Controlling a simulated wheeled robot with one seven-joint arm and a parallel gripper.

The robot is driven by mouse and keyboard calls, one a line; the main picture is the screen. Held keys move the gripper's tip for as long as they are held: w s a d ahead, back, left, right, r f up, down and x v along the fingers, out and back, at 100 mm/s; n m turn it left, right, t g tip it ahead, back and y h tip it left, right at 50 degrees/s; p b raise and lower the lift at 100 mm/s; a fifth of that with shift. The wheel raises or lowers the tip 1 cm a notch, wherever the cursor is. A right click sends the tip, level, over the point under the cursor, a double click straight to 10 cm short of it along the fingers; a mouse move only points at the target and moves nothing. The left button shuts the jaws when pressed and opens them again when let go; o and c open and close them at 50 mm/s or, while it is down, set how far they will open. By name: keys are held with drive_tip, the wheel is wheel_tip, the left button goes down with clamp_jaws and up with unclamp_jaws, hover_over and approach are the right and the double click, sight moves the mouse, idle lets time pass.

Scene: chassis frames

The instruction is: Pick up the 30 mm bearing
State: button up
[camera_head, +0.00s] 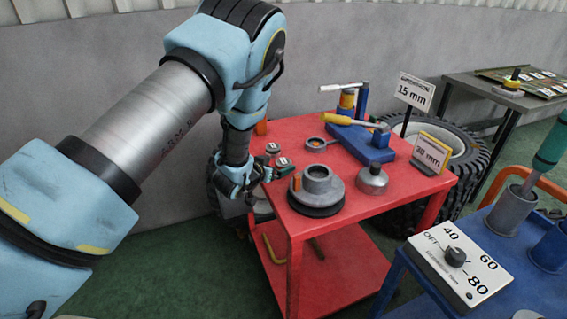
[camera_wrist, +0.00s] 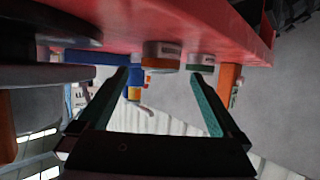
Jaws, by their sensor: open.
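Two small round labelled pieces, which look like bearings, sit on the red cart's left part: one farther back (camera_head: 272,148) and one nearer (camera_head: 284,162). I cannot read their labels, so I cannot tell which is the 30 mm one. The wrist view is upside down. My gripper (camera_head: 264,172) is at the cart's left edge, open and empty. Its fingers also show in the wrist view (camera_wrist: 160,80), apart from the pieces as far as I see.
A "15 mm" sign (camera_head: 415,92) stands behind. A blue bench with a dial box (camera_head: 456,258) is front right.

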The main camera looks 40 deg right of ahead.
drive_tip(key=shift+p+x, duration=0.35)
drive_tip(key=shift+x, duration=1.05)
drive_tip(key=shift+a, duration=0.1)
clamp_jaws()
